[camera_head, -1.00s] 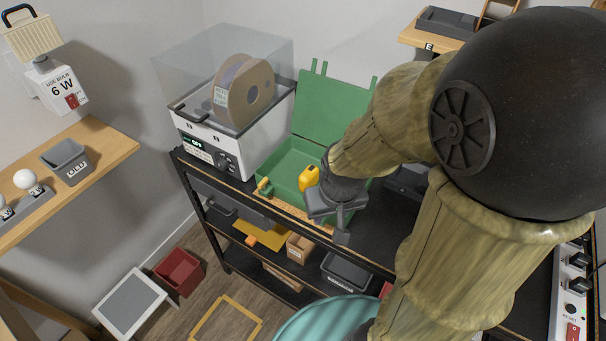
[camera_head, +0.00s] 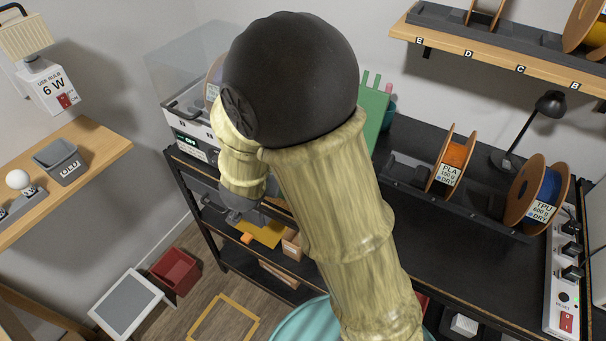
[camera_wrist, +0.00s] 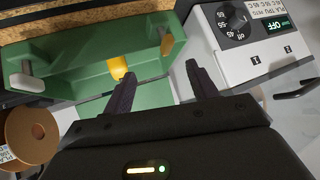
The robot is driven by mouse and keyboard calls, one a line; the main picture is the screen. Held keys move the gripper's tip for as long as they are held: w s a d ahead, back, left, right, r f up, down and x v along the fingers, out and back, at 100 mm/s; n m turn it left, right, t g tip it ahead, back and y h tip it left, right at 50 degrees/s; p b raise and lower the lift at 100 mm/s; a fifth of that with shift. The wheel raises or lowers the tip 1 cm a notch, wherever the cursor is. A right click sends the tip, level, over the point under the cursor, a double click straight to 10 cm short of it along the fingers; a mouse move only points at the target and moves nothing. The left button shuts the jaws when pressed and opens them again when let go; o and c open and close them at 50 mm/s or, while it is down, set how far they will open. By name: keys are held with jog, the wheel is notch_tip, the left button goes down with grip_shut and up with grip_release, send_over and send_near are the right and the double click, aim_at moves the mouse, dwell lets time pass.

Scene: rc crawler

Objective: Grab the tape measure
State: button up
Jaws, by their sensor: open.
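The yellow tape measure (camera_wrist: 117,68) shows in the wrist view inside the green box (camera_wrist: 60,80), by the left finger. In the head view the fingers cannot be made out.
In the head view, orange (camera_head: 455,158) and blue (camera_head: 537,195) filament spools and a lamp (camera_head: 540,110) stand on the black bench.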

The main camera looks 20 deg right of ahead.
jog(key=s+m+h, duration=0.1)
jog(key=s+h, duration=0.1)
jog(key=h, duration=0.1)
jog(key=s+m+h, duration=0.2)
jog(key=s+h, duration=0.1)
jog(key=h, duration=0.1)
jog(key=shift+s+a+m+h, duration=0.1)
jog(key=shift+a+m+h, duration=0.05)
jog(key=shift+m+h, duration=0.15)
jog(key=x, duration=1.1)
jog(key=shift+f, duration=0.25)
jog(key=shift+w+d, duration=0.2)
jog(key=shift+d, duration=0.05)
jog(key=x, duration=0.5)
jog(key=shift+w+d+f+p, duration=0.2)
jog(key=shift+w+p, duration=0.05)
jog(key=shift+p, duration=0.05)
